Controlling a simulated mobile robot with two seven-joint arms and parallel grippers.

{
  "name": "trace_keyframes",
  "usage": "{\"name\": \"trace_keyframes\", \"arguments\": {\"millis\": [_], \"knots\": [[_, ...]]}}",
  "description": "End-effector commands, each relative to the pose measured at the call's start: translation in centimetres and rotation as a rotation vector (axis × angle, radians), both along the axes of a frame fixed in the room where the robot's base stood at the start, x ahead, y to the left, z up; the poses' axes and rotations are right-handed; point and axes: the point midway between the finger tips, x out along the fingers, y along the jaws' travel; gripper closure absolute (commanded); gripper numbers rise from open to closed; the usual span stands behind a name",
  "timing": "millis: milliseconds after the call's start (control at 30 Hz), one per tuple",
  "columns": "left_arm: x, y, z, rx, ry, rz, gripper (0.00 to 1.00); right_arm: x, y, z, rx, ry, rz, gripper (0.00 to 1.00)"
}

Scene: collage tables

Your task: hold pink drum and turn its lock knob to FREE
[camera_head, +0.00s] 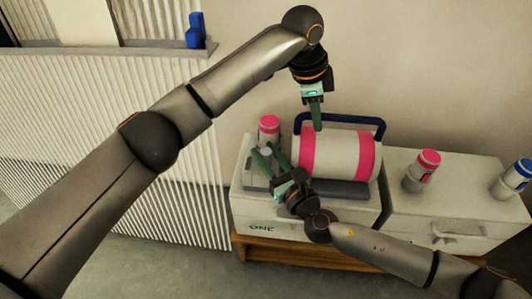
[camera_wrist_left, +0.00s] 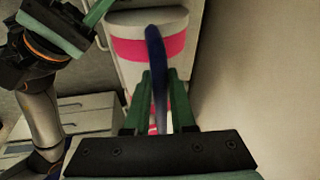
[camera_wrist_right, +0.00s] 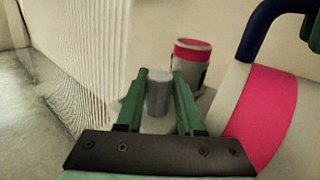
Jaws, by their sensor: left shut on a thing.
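The pink drum (camera_head: 337,152) is a white cylinder with pink bands, lying on its side in a dark cradle on a white case; it also shows in the left wrist view (camera_wrist_left: 135,22). A blue bar handle (camera_head: 367,122) arches over it. My left gripper (camera_head: 316,124) comes down from above, shut on the blue bar (camera_wrist_left: 154,55). A grey upright knob (camera_wrist_right: 158,96) stands left of the drum. My right gripper (camera_wrist_right: 160,80) is open, with the knob between its fingers and narrow gaps showing. It also shows in the head view (camera_head: 267,158). I cannot read any knob marking.
A pink-topped canister (camera_head: 269,128) stands just behind the knob. Another pink canister (camera_head: 422,171) and a blue one (camera_head: 514,178) stand on the white surface to the right. A ribbed white panel (camera_head: 100,130) is at left; a blue object (camera_head: 195,31) sits on its ledge.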

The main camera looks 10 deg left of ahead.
Motion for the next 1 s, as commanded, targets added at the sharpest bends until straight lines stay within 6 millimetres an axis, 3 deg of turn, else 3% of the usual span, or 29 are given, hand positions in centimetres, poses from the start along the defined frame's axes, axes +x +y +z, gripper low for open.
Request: {"name": "trace_keyframes", "arguments": {"millis": [33,233,733,1000], "knots": [[-0.01,0.02,0.0,0.0,0.002,0.003,1.0,0.09,-0.13,-0.05,-0.001,0.0,-0.003,0.58],[-0.01,0.02,0.0,0.0,0.002,0.003,1.0,0.07,-0.09,-0.02,-0.001,-0.001,-0.003,0.36],[-0.06,0.02,-0.01,-0.001,0.004,0.002,1.0,0.22,-0.19,0.03,-0.001,-0.003,-0.02,0.36],[-0.04,0.02,-0.01,0.0,0.002,0.001,1.0,0.05,0.05,-0.14,0.001,0.002,-0.156,0.36]]}}
